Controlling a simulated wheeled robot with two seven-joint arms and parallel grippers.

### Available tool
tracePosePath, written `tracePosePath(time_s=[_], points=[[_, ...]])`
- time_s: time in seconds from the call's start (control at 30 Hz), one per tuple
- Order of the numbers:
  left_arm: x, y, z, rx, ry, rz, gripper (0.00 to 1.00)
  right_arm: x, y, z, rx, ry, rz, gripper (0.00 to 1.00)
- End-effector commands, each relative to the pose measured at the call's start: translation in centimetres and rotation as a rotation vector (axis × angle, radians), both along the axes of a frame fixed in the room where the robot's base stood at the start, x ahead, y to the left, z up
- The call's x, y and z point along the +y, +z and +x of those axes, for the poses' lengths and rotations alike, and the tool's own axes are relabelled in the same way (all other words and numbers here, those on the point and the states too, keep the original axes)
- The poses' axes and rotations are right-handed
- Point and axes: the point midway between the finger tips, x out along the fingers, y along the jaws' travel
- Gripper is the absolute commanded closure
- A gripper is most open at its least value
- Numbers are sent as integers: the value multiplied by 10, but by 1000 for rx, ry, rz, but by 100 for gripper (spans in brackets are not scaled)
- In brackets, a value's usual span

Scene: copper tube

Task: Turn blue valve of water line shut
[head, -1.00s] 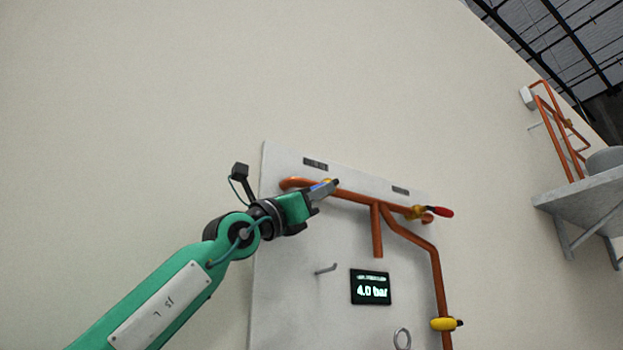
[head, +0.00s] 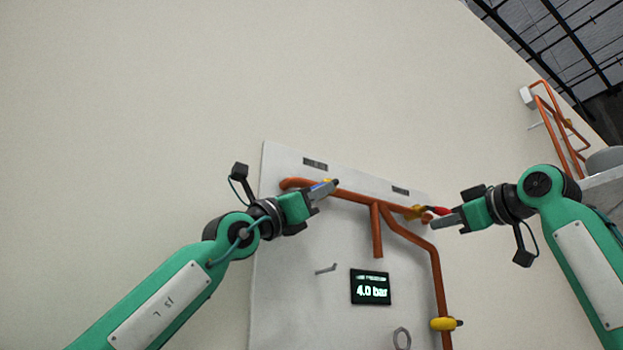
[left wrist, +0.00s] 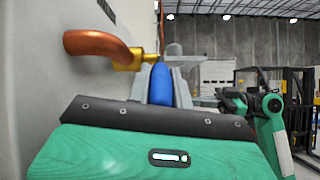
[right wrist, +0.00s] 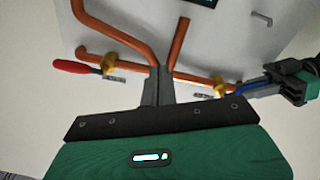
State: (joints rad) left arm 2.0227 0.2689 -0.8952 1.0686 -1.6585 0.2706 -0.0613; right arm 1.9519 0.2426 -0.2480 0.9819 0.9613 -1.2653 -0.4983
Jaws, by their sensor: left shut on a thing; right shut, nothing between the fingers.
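The blue valve handle (left wrist: 160,84) sits between the fingers of my left gripper (left wrist: 168,75), next to a brass valve body (left wrist: 134,60) on the copper pipe (left wrist: 95,43). In the head view my left gripper (head: 326,189) is shut on this handle at the upper left of the panel, and the fingers hide most of it. My right gripper (head: 440,222) is shut and empty, near the red valve handle (head: 436,211) at the upper right pipe end. The red handle also shows in the right wrist view (right wrist: 76,67), left of the fingers (right wrist: 157,82).
The grey panel (head: 290,260) carries copper pipes (head: 377,235), a display (head: 371,287) reading 4.0 bar, a hook (head: 326,269), a ring (head: 402,338) and a yellow valve (head: 443,324). A shelf (head: 606,190) stands at right. A forklift (left wrist: 285,100) shows in the left wrist view.

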Motion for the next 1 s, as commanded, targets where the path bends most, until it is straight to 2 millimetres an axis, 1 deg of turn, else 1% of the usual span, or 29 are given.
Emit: tracePosePath(time_s=[0.03, 0.07, 0.1, 0.13, 0.2, 0.3, 0.4, 0.5, 0.6, 0.67, 0.77, 1.0], points=[[3, 4, -1, -5, 1, -8, 100, 23, 27, -27, -33, 19, -6, 100], [3, 4, -1, -5, 1, -8, 100, 37, 40, -41, -49, 29, -10, 100], [3, 4, -1, -5, 1, -8, 100, 60, 56, -62, -71, 42, -21, 100], [3, 4, -1, -6, 2, -8, 100, 79, 66, -76, -86, 52, -32, 100], [3, 4, -1, -5, 2, -7, 100, 115, 77, -99, -108, 63, -59, 100], [3, 4, -1, -6, 2, -8, 100, 157, 83, -123, -135, 72, -92, 100], [3, 4, -1, -5, 1, -8, 100, 186, 86, -139, -154, 76, -118, 100], [3, 4, -1, -5, 1, -8, 100, 203, 86, -149, -166, 78, -133, 100], [3, 4, -1, -4, 1, -7, 100, 213, 86, -152, -171, 78, -141, 100], [3, 4, -1, -4, 1, -7, 100, 216, 87, -150, -171, 78, -142, 100], [3, 4, -1, -4, 1, -7, 100, 223, 88, -142, -170, 77, -141, 100], [2, 4, -1, -4, 2, -6, 100, 247, 92, -114, -170, 78, -142, 100]])
